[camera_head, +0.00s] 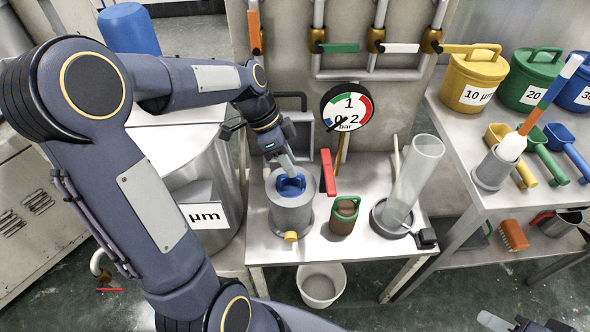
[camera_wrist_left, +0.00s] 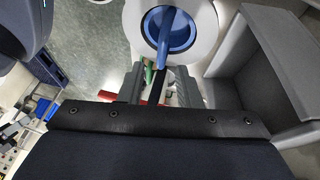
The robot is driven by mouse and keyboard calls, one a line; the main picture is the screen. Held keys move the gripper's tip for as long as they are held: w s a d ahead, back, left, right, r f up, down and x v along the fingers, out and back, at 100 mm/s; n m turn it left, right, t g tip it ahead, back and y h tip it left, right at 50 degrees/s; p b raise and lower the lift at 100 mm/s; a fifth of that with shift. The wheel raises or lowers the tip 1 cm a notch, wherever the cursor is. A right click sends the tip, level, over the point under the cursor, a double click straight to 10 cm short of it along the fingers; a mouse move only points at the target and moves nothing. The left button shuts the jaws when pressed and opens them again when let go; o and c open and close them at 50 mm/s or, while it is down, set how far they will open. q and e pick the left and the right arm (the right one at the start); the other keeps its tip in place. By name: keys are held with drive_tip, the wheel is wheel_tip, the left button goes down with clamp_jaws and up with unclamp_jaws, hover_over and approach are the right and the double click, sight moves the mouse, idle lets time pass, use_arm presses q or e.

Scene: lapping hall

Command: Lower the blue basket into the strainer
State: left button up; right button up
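The blue basket (camera_head: 291,185) sits in the mouth of the grey cylindrical strainer (camera_head: 292,215), which stands upright on the steel table. Its blue bar handle (camera_wrist_left: 161,40) crosses the round blue opening in the left wrist view, inside the strainer's pale rim (camera_wrist_left: 205,20). My left gripper (camera_head: 287,170) points down over the strainer, its fingers close around the handle. In the left wrist view the fingers (camera_wrist_left: 160,75) flank the handle's near end. The basket's lower part is hidden inside the strainer. My right gripper (camera_head: 522,325) shows only partly at the bottom right edge.
A white bucket (camera_head: 320,285) is below the table. Colored tubs, scoops and a brush fill the right bench (camera_head: 470,165).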

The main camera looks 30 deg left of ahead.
use_arm(q)
drive_tip(key=v, duration=0.7)
drive_tip(key=s+d+n+t, duration=0.2)
drive_tip(key=s+d+n, duration=0.1)
drive_tip(key=s+n, duration=0.3)
drive_tip(key=s+d+n+t+y, duration=0.1)
drive_tip(key=s+d+n+t, duration=0.2)
drive_tip(key=s+n, duration=0.4)
drive_tip(key=s+d, duration=0.1)
drive_tip(key=s, duration=0.2)
drive_tip(key=shift+s+d+f+p, duration=0.35)
drive_tip(key=shift+f+p, duration=0.05)
wheel_tip(320, 180, up, 11)
drive_tip(key=p, duration=1)
drive_tip(key=shift+p, duration=0.4)
drive_tip(key=shift+f, duration=0.1)
